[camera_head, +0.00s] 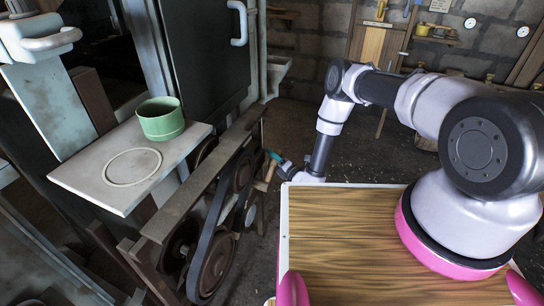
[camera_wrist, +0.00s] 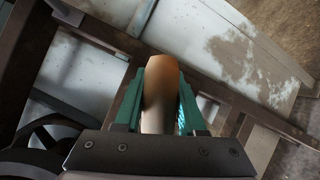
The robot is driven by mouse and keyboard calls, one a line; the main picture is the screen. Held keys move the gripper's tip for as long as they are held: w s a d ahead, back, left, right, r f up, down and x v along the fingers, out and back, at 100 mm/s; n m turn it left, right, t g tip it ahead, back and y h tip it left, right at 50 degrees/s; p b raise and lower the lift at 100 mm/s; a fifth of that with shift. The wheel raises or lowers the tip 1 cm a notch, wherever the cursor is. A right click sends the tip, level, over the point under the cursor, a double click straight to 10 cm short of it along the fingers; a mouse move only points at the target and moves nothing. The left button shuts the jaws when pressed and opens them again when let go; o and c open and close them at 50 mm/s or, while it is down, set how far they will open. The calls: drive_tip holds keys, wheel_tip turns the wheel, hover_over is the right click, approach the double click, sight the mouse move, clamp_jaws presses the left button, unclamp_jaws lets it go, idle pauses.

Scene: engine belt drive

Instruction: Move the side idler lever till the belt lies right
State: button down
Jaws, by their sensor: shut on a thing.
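The side idler lever's tan wooden handle (camera_wrist: 160,92) stands between the green fingers of my gripper (camera_wrist: 163,85) in the wrist view. My gripper is shut on it. In the head view my gripper (camera_head: 273,156) reaches the right side of the belt drive, and the handle (camera_head: 268,174) shows just below the green fingertips. The dark belt (camera_head: 207,232) runs along the drive over several dark pulleys, including a large one (camera_head: 217,264) at the near end. Whether the belt sits true on each pulley is too small and shaded to tell. The lever's pivot is hidden.
A long brown beam (camera_head: 195,185) lies above the drive. Left of it, a pale shelf (camera_head: 90,180) bears a green cup (camera_head: 160,119). A dark cabinet (camera_head: 205,55) stands behind. The dark floor (camera_head: 330,135) behind my arm is largely clear.

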drive_tip(key=shift+f, duration=0.1)
idle(0.3)
drive_tip(key=f, duration=0.1)
drive_tip(key=f+m, duration=0.1)
drive_tip(key=f+m+g, duration=0.1)
drive_tip(key=shift+w+d+f+h, duration=0.1)
drive_tip(key=shift+w+d+h, duration=0.05)
drive_tip(key=shift+w+h, duration=0.2)
drive_tip(key=c, duration=0.5)
unclamp_jaws()
